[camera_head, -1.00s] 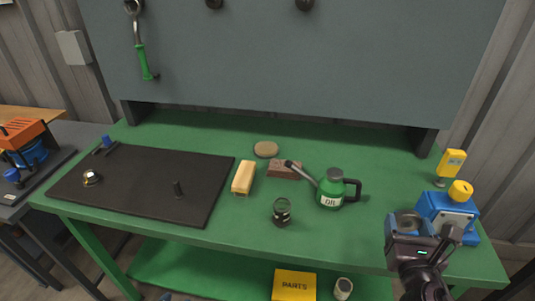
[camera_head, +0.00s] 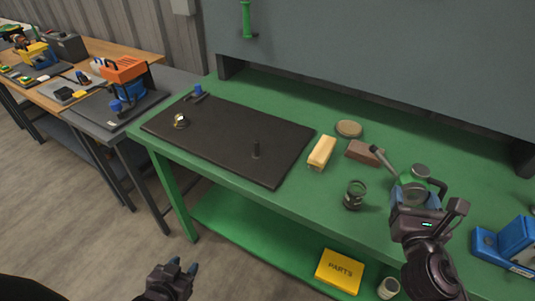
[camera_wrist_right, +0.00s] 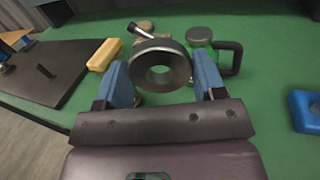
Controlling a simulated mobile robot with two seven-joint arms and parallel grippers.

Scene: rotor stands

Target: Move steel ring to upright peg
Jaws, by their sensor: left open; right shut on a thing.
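The steel ring (camera_wrist_right: 180,62), dark grey and thick, is held between the blue fingers of my right gripper (camera_wrist_right: 165,82). The wrist view shows its hole facing the camera. In the head view my right gripper (camera_head: 412,192) is in front of the oil can and the ring is hard to make out. The upright peg (camera_head: 256,149), short and dark, stands bare on the black mat (camera_head: 215,140), left of my right gripper. It also shows in the right wrist view (camera_wrist_right: 45,71). My left gripper (camera_head: 182,265) is open and empty, low in front of the bench.
A shiny metal piece (camera_head: 180,121) sits on the mat's left.

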